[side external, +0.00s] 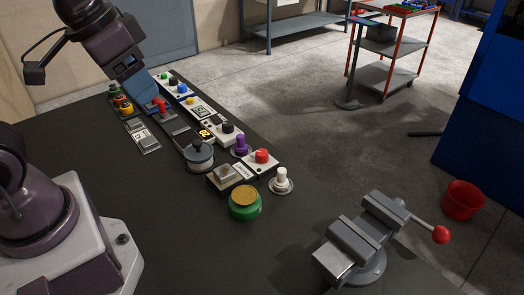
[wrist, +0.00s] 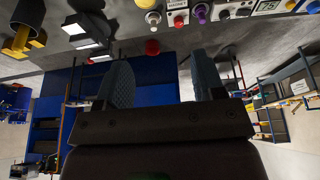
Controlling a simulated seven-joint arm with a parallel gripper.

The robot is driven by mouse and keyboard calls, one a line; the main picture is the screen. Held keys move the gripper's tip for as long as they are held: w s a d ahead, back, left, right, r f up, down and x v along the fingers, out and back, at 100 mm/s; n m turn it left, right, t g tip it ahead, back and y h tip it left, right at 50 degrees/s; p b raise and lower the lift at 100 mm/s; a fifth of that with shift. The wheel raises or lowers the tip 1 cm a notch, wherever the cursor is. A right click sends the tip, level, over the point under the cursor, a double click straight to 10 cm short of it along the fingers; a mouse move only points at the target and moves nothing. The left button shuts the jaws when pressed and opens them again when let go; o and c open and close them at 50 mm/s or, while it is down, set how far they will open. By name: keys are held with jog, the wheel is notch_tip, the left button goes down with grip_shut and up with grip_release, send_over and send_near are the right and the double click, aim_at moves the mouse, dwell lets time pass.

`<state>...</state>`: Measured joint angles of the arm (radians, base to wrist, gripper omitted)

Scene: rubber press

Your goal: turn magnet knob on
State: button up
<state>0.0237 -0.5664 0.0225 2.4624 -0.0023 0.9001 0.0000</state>
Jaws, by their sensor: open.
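Candidates in the side external view are a black knob (side external: 228,128) on a white box, a purple knob (side external: 241,144), a red knob (side external: 262,155) on a white box and a white knob (side external: 282,179). My gripper (side external: 151,100) is over the far part of the control row, near a red lever. Its contact with anything is unclear. In the wrist view my gripper (wrist: 160,65) is open, its fingers apart and nothing between them.
A green and yellow button (side external: 244,203) stands at the row's near end. A round black-topped device (side external: 199,152) lies left of the row. A grey vise (side external: 362,240) with a red-ended handle is at the right edge. The table's middle is clear.

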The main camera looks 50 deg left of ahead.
jog(key=w+a+f+n+g, duration=0.1)
jog(key=w+f+n+g, duration=0.45)
jog(key=w, duration=0.75)
jog(key=n, duration=1)
send_near(262, 152)
jog(key=shift+t, duration=0.45)
jog(key=f, duration=0.3)
jog(key=s+f, duration=0.1)
jog(key=f, duration=0.5)
jog(key=shift+s+d+f, duration=0.1)
jog(key=shift+s+f, duration=0.05)
jog(key=shift+f, duration=0.2)
jog(key=shift+c, duration=0.3)
jog(key=c, duration=0.9)
jog(key=shift+o, duration=0.2)
